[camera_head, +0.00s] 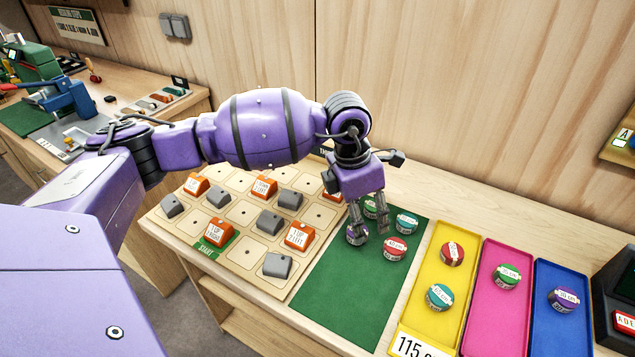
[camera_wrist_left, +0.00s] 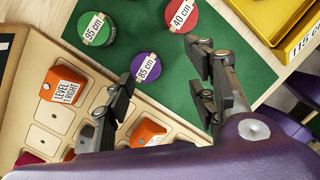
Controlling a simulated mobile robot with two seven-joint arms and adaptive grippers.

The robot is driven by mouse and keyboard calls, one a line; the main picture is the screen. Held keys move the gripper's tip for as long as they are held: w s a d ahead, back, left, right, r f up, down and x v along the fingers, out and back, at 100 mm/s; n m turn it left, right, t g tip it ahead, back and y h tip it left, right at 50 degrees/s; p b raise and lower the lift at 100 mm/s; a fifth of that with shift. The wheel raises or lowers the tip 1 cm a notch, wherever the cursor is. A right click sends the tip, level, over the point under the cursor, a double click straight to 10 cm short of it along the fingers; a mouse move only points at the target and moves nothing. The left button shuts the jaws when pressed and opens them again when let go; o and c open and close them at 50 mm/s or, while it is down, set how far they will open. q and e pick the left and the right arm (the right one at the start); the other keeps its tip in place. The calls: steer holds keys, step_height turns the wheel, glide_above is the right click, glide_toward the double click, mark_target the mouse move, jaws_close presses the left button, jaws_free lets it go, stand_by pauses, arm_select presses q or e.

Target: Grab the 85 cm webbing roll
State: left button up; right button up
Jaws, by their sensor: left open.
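The 85 cm webbing roll is a purple disc with a white label. In the head view the roll (camera_head: 355,237) shows just below my left gripper (camera_head: 370,226), partly covered by a finger. My left gripper points down and is open. In the wrist view the roll appears between and beyond the open fingertips (camera_wrist_left: 162,76), with no visible contact. My right gripper is not in view.
A red 40 cm roll (camera_head: 395,247), a teal roll (camera_head: 406,222) and a green 95 cm roll (camera_wrist_left: 95,29) lie nearby on the mat (camera_head: 345,295). A board (camera_head: 222,250) with orange and grey blocks adjoins it. Yellow (camera_head: 428,320), pink (camera_head: 484,335) and blue (camera_head: 560,335) trays stand right.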

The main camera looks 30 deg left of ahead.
arm_select(q)
steer(key=shift+w+a+r+y, duration=0.2)
steer(key=shift+w+a+y, duration=0.05)
steer(key=shift+a, duration=0.2)
steer(key=shift+w+a+r+y, duration=0.2)
steer(key=shift+w+a+y, duration=0.05)
steer(key=shift+a, duration=0.2)
steer(key=shift+a+f, duration=0.15)
steer(key=shift+a, duration=0.05)
steer(key=f, duration=0.4)
steer(key=w+f, duration=0.1)
steer(key=f, duration=0.2)
steer(key=shift+d+p, duration=0.3)
steer(key=shift+c, duration=0.3)
steer(key=c, duration=1.1)
